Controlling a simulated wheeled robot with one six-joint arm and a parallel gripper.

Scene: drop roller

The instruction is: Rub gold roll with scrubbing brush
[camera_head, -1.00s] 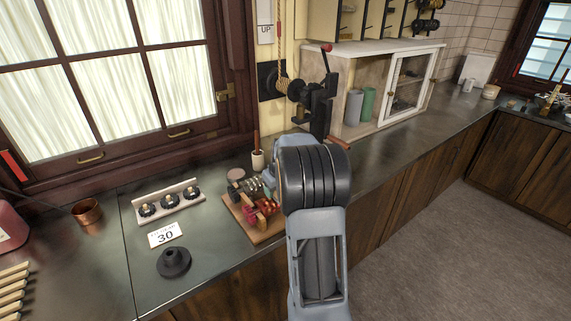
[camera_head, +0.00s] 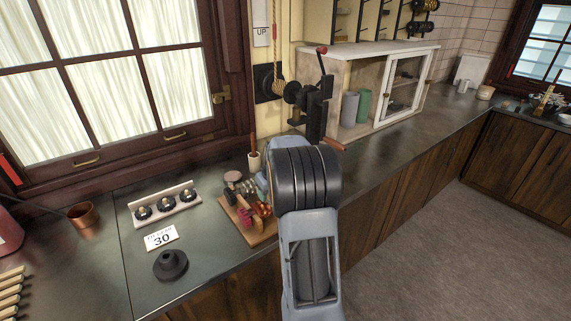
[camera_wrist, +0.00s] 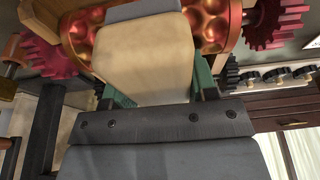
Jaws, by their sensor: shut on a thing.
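The drop roller machine (camera_head: 249,232) stands on a wooden board on the counter, partly hidden behind my arm in the head view. In the wrist view its roll (camera_wrist: 86,38) shows reddish gold with round dimples, between red gears at both sides. My gripper (camera_wrist: 150,75) is shut on a pale wooden block, which I take to be the scrubbing brush (camera_wrist: 145,68). The brush is right in front of the middle of the roll and covers part of it. Its bristles are hidden, and I cannot tell whether it touches the roll. My gripper is hidden in the head view.
A knob panel (camera_head: 164,207), a card reading 30 (camera_head: 161,238) and a dark round weight (camera_head: 171,264) lie left of the machine. A copper pot (camera_head: 82,216) stands farther left. A black crank device (camera_head: 318,105) and a white cabinet (camera_head: 385,92) are behind my arm.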

